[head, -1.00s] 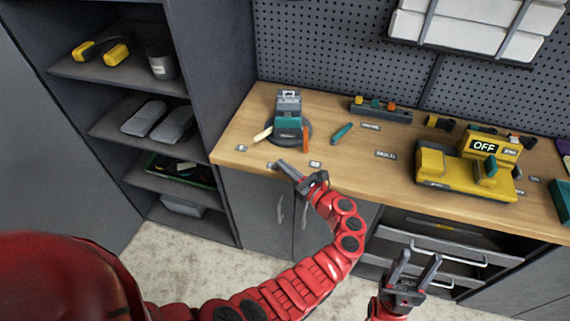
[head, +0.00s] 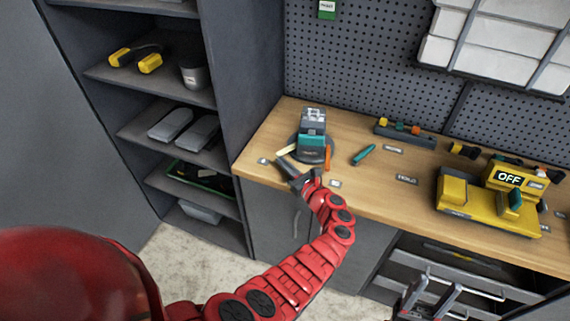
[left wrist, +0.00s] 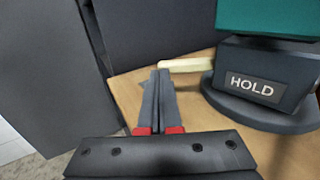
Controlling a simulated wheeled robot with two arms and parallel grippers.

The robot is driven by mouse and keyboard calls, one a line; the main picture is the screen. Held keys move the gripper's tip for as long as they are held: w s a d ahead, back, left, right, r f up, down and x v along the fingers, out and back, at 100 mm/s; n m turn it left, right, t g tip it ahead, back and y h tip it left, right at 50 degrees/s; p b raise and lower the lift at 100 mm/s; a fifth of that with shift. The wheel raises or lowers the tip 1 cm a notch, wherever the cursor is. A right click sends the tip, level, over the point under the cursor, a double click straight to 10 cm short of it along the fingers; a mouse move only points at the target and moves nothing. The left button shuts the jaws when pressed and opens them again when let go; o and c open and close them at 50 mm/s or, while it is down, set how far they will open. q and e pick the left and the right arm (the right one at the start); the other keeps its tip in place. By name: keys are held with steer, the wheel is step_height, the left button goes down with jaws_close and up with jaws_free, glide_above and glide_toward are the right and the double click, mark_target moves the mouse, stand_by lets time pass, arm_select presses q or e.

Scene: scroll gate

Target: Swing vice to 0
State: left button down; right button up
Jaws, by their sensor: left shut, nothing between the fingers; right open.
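The vice (head: 312,131), grey and teal on a round dark base, stands on the wooden bench near its left end. It also shows in the left wrist view (left wrist: 262,75), with a "HOLD" label on its dark block. A cream handle (left wrist: 190,65) sticks out from its left side, and shows in the head view too (head: 286,150). My left gripper (head: 282,163) is shut and empty at the bench's front edge; in the left wrist view its fingertips (left wrist: 160,73) are close beside the handle's end. Whether they touch it I cannot tell. My right gripper (head: 430,288) is open and empty, low before the drawers.
Small label cards lie on the bench (head: 230,168), one reading "HOLD" (head: 406,180). A teal tool (head: 364,154) lies right of the vice. A yellow machine (head: 480,208) showing "OFF" stands further right. A shelf unit (head: 165,130) stands at the left.

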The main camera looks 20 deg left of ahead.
arm_select(q)
steer(key=shift+w+a+r+m+t+h+p, duration=0.15)
steer(key=shift+w+a+m+t+h+p, duration=0.1)
steer(key=shift+a+m+t+h+p, duration=0.45)
steer(key=shift+w+a+r+m+t+h+p, duration=0.1)
steer(key=shift+w+a+m+t+h+p, duration=0.25)
steer(key=shift+a+t+p, duration=0.55)
steer(key=shift+w+a+f+m+h, duration=0.2)
steer(key=shift+w+a+m+h, duration=0.05)
steer(key=shift+a+m+h, duration=0.2)
steer(key=shift+d+r+t, duration=0.1)
steer(key=shift+t, duration=0.2)
steer(key=shift+s, duration=0.1)
